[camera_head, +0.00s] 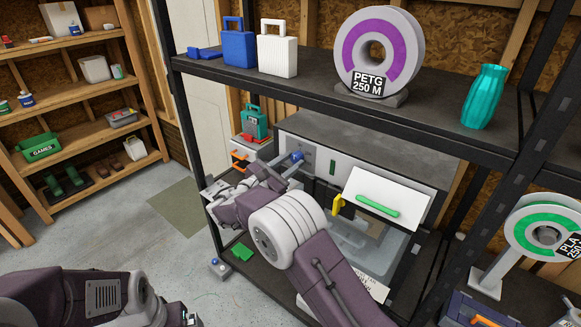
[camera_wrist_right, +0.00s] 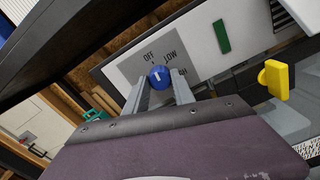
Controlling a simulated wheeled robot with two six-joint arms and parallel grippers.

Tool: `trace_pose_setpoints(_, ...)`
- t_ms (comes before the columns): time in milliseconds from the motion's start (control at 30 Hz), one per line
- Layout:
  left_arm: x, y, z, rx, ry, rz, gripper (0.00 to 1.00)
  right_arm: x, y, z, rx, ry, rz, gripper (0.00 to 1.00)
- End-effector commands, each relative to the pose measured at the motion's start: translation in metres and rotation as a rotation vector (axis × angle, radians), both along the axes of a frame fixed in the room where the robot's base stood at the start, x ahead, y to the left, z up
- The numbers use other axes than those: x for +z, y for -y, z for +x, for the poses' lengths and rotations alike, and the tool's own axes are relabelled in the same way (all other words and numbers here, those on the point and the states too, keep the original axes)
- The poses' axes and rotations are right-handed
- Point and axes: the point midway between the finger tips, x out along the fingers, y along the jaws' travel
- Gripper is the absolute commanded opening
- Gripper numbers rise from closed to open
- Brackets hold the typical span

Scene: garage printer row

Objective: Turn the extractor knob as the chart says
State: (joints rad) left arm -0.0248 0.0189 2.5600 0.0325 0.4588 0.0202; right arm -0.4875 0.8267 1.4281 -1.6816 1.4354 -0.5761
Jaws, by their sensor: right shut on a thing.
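The blue extractor knob (camera_wrist_right: 159,78) sits on a grey plate (camera_wrist_right: 130,63) in the right wrist view. The plate reads OFF at upper left and LOW at upper right; a third label at right is partly hidden by a finger. A short white mark shows on the knob; its exact aim is hard to tell. My right gripper (camera_wrist_right: 160,86) is shut on the knob, one finger on each side. In the head view the knob (camera_head: 297,156) is at the end of my right arm. My left arm shows at lower left, its fingers out of frame. No readable chart shows.
The printer enclosure (camera_head: 370,143) stands on the rack under a dark shelf (camera_head: 420,101). A raised white flap (camera_head: 388,197) with a green handle and a yellow handle (camera_head: 338,204) are right of my arm. A purple PETG spool (camera_head: 378,52) stands above. Open floor lies at left.

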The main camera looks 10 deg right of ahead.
Motion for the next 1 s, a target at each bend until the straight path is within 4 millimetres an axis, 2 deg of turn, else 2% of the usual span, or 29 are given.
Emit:
trace_pose_setpoints(33, -0.014, 0.000, 0.000, 0.000, 0.000, 0.000, 1.00, -0.007, 0.000, 0.000, 0.000, 0.027, 0.021, 0.00)
trace_pose_setpoints(500, -0.092, 0.000, 0.000, 0.000, 0.000, 0.000, 1.00, -0.009, 0.000, 0.000, 0.000, 0.367, 0.286, 0.00)
trace_pose_setpoints(700, -0.119, 0.000, 0.000, 0.000, 0.000, 0.000, 1.00, -0.008, 0.000, 0.000, 0.001, 0.503, 0.393, 0.00)
trace_pose_setpoints(1000, -0.144, 0.000, 0.000, 0.000, 0.000, 0.000, 1.00, -0.005, 0.000, 0.000, -0.001, 0.655, 0.512, 0.00)
